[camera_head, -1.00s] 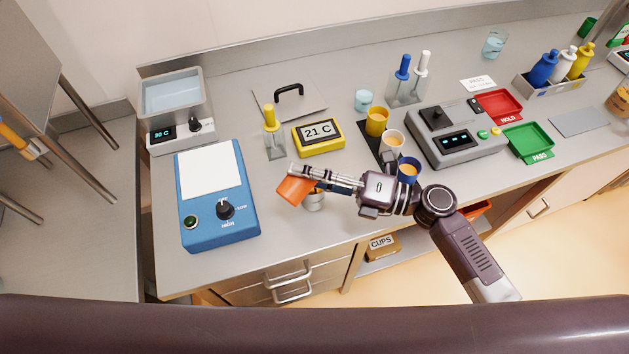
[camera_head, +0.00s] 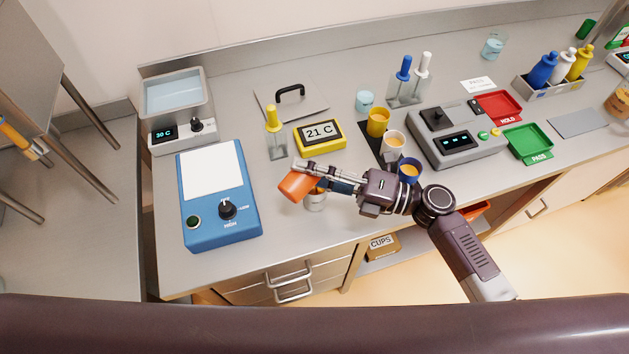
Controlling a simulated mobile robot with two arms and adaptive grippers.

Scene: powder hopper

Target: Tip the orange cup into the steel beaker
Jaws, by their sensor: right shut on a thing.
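The orange cup (camera_head: 296,187) is held tilted, well over from upright, just above and left of the steel beaker. My right gripper (camera_head: 311,176) is shut on the cup, its arm coming in from the right. The steel beaker (camera_head: 317,203) stands upright on the bench near its front edge, under the gripper. The cup and gripper hide part of the beaker's top. I cannot tell whether the cup touches its rim, or what is inside either. My left gripper is not in view.
A blue hotplate (camera_head: 220,225) stands to the left and a yellow timer-like display (camera_head: 320,137) behind. Yellow (camera_head: 378,122), white (camera_head: 394,142) and dark blue (camera_head: 410,170) cups stand right, the blue one close to my arm. The bench between hotplate and beaker is clear.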

